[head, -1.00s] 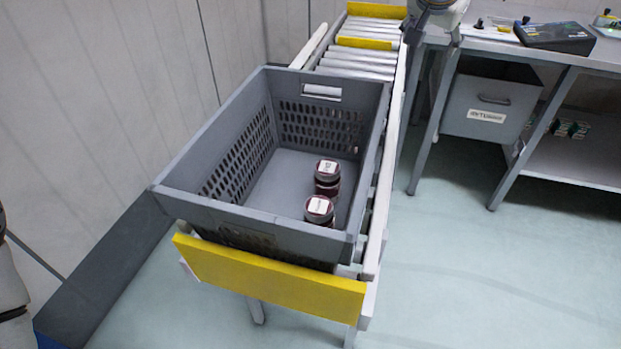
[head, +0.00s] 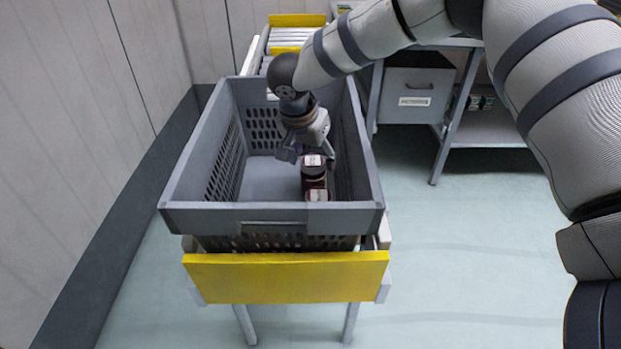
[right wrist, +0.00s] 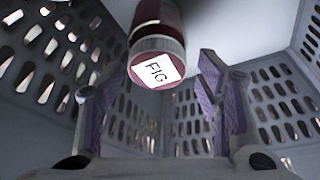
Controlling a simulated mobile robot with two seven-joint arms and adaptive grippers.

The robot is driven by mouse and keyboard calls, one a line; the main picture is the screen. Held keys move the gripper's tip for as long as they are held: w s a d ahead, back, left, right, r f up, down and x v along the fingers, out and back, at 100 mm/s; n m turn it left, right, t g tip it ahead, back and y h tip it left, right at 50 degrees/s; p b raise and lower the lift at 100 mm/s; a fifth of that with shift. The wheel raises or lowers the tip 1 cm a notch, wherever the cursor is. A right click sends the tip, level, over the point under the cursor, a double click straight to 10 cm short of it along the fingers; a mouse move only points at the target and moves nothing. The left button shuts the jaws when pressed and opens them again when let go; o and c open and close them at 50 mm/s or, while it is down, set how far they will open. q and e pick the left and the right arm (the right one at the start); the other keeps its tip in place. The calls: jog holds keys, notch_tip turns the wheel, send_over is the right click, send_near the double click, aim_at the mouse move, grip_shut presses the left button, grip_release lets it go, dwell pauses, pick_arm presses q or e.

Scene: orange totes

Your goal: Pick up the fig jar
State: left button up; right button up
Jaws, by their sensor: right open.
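In the head view my right gripper (head: 308,156) reaches down into the grey crate (head: 270,217), at the farther of two dark red jars (head: 314,166); this appears to be the fig jar. The gripper is open and empty. The nearer jar (head: 318,196) is partly hidden by the crate's front wall. My left gripper is not in view.
The crate has perforated walls around the gripper and sits on a roller conveyor with a yellow front board (head: 287,277). The jars are toward its right side; its left floor (head: 262,182) is bare. A workbench with a grey drawer (head: 415,95) stands behind right.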

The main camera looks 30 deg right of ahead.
jog(key=x, duration=0.5)
jog(key=shift+s+a+f, duration=0.1)
jog(key=shift+s+f, duration=0.1)
jog(key=shift+f, duration=0.1)
jog(key=shift+r, duration=0.15)
jog(key=c, duration=1.3)
